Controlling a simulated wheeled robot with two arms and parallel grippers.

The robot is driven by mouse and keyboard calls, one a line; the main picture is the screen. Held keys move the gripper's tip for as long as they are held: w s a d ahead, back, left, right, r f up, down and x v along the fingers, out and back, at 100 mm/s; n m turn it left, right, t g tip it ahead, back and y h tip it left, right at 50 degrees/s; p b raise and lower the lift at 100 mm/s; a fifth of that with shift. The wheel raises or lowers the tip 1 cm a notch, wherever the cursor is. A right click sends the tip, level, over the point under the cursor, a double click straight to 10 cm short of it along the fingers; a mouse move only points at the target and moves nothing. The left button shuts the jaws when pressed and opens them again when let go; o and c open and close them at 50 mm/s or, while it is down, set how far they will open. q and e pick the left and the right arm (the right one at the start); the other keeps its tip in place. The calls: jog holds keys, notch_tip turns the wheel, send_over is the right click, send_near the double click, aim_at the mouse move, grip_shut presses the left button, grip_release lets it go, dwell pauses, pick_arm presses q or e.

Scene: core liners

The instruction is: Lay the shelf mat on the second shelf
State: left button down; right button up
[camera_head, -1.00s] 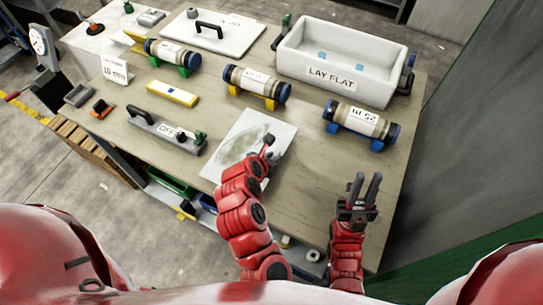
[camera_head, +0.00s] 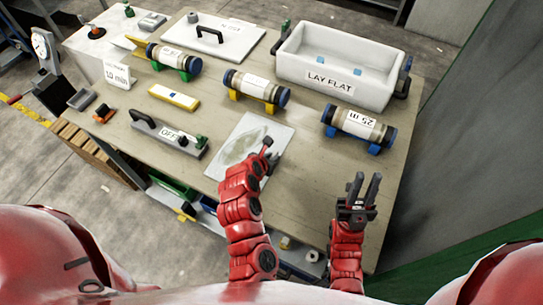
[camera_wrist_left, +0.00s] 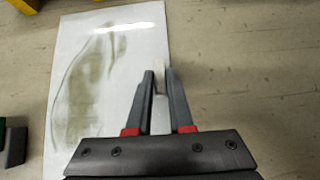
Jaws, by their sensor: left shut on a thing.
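A thin pale sheet with a grey-green smear, likely the shelf mat (camera_head: 238,146), lies flat on the bench near its front edge. It also shows in the left wrist view (camera_wrist_left: 105,75). My left gripper (camera_head: 267,147) is at the sheet's right edge. In the left wrist view, its fingers (camera_wrist_left: 160,78) are shut on a small pale piece at that edge, which looks like a tab of the mat. My right gripper (camera_head: 365,188) is open and empty above the bench's right front. I cannot identify the second shelf; the space under the bench is mostly hidden.
Three core tubes on coloured cradles (camera_head: 257,86) stand across the bench (camera_head: 310,160). A white "LAY FLAT" trough (camera_head: 335,83) is at the back right, a grey handled tool (camera_head: 168,135) left of the sheet. Bins (camera_head: 170,186) show below the front edge.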

pick_arm(q)
jog(key=c, duration=0.8)
grip_release()
jog(key=shift+r, duration=0.15)
jog(key=shift+s+a+r, duration=0.1)
jog(key=shift+s+r, duration=0.2)
jog(key=shift+r, duration=0.1)
jog(key=v, duration=0.5)
jog(key=shift+s+r+b, duration=0.1)
jog(key=shift+s+b, duration=0.1)
jog(key=shift+b, duration=0.1)
jog(key=shift+p+v, duration=2.8)
jog(key=shift+p, duration=0.2)
